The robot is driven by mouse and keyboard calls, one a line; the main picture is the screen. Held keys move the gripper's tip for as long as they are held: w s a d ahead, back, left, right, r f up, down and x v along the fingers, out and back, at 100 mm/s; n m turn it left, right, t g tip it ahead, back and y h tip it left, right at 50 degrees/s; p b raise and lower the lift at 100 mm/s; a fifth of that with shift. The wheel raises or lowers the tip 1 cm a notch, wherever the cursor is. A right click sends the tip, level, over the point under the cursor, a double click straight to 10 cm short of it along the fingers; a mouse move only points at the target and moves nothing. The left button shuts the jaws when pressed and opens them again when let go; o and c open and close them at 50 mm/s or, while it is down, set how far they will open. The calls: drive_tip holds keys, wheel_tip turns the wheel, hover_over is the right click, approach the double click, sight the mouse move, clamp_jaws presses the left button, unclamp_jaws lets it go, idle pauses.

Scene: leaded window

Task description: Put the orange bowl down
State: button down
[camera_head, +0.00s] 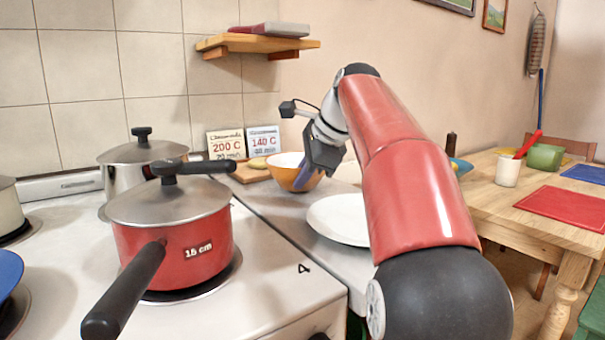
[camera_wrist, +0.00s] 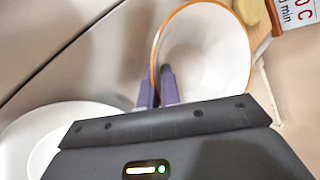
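The orange bowl (camera_head: 284,178) has a white inside and is upright, at the back of the counter beside the stove. In the wrist view the bowl (camera_wrist: 208,52) shows its white inside and thin orange rim. My gripper (camera_wrist: 158,86) has its two purple fingers close together, one on each side of the bowl's near wall, pinching it at the rim. In the head view the fingers reach down at the bowl's right side. I cannot tell whether the bowl's base touches the counter.
A white plate (camera_head: 338,219) lies on the counter in front of the bowl. A cutting board (camera_head: 249,174) is behind it at left, with two temperature cards (camera_head: 244,142) against the wall. A red pot (camera_head: 172,249) and a steel pot (camera_head: 117,178) stand on the stove.

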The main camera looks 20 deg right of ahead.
drive_tip(key=shift+f+b, duration=0.35)
drive_tip(key=shift+f, duration=0.1)
drive_tip(key=c, duration=1.5)
unclamp_jaws()
drive_tip(key=shift+c, duration=0.2)
drive_tip(key=shift+f, duration=0.1)
drive_tip(key=p+v, duration=0.2)
drive_tip(key=v, duration=0.6)
